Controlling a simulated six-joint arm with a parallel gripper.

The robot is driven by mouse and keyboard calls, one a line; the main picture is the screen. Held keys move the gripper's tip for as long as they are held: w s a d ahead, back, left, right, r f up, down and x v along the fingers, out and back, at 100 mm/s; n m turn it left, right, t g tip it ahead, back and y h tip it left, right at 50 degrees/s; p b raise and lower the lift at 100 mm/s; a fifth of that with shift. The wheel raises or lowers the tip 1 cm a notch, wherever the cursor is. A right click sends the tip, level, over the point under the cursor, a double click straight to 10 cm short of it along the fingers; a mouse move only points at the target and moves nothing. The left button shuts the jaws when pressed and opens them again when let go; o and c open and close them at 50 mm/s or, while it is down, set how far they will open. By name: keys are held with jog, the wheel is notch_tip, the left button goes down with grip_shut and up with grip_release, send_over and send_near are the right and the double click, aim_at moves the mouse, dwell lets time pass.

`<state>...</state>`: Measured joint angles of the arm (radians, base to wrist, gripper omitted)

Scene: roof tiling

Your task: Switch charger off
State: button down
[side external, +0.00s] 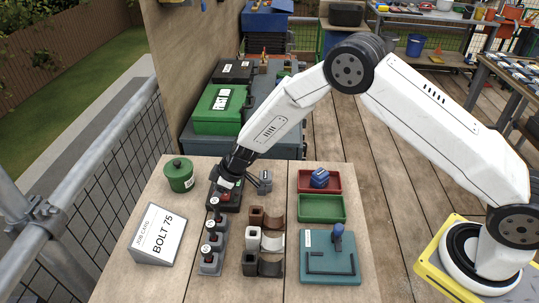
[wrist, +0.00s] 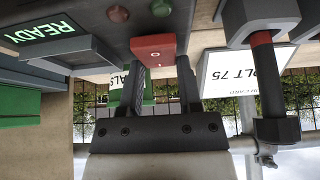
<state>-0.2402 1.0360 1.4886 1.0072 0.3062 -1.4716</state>
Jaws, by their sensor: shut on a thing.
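The charger is a dark box (side external: 235,203) at the back of the work table, partly hidden by my gripper (side external: 225,188). In the wrist view, which looks upside down, its dark panel (wrist: 90,14) carries a green-lit display (wrist: 50,34) reading READY. A red switch (wrist: 153,50) with small white marks sticks out from the panel. My gripper (wrist: 160,70) has its two dark fingers on either side of this switch and is shut on it. A dull red lamp (wrist: 118,13) and a dull green lamp (wrist: 161,8) sit beside the switch.
Several bolt-like tools in grey holders (side external: 210,262) stand in a row in front of the charger. A green pot (side external: 180,175) and a BOLT 75 card (side external: 156,236) are to the left. Red (side external: 333,181) and green (side external: 321,208) trays and a teal board (side external: 329,270) lie right.

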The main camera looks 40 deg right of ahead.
jog(key=shift+a, duration=0.15)
jog(key=shift+c, duration=1.4)
grip_release()
jog(key=shift+r, duration=0.15)
jog(key=shift+v, duration=3.85)
